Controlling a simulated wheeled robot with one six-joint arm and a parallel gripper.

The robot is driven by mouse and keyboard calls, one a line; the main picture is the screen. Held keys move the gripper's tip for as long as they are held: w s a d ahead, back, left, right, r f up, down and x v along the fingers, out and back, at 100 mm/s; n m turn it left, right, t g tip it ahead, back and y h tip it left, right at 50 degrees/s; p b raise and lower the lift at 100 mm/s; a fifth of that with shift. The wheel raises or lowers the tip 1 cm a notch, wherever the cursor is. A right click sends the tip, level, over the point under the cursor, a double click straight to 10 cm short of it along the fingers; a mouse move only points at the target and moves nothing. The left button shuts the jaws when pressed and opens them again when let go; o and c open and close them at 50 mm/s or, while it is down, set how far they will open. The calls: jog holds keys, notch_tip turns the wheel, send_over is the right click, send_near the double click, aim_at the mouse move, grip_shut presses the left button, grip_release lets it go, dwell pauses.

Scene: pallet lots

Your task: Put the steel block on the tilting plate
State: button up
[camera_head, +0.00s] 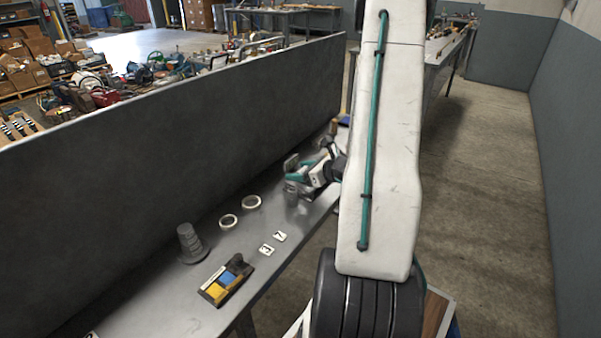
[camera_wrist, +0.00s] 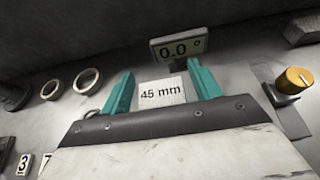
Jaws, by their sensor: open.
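My gripper (camera_wrist: 161,88) is open, with teal fingers apart. A pale square face marked "45 mm" (camera_wrist: 162,93) lies between the fingers; I cannot tell whether it belongs to the steel block or the plate, or whether the fingers touch it. A small display reading 0.0° (camera_wrist: 180,47) stands just beyond it. In the head view my gripper (camera_head: 298,183) is low over the bench, and its arm hides part of that area. A grey block (camera_wrist: 303,28) lies at the upper right of the wrist view. The tilting plate is not clearly identifiable.
A yellow knob (camera_wrist: 294,80) is to the right of my gripper.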

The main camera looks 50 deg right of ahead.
jog(key=a+v, duration=0.1)
jog(key=v, duration=1)
jog(key=w+a+r+n+g+y, duration=0.2)
jog(key=a+r+n, duration=0.25)
jog(key=a, duration=0.35)
jog(key=w+a+r+n+g+y, duration=0.1)
jog(key=a+r+n+g+y, duration=0.2)
jog(key=a+n, duration=0.35)
jog(key=w+a+r+n+g+y, duration=0.2)
jog(key=a+r+n, duration=0.25)
jog(key=a, duration=0.45)
jog(key=s+a+r+n+g+h, duration=0.2)
jog(key=s+a+r+n+h, duration=0.1)
jog(key=s+n, duration=0.4)
jog(key=s+a+r+n+g+h, duration=0.3)
jog(key=s+a+n, duration=0.4)
jog(key=n, duration=0.5)
jog(key=shift+a+r+h, duration=0.6)
jog(key=shift+h, duration=0.5)
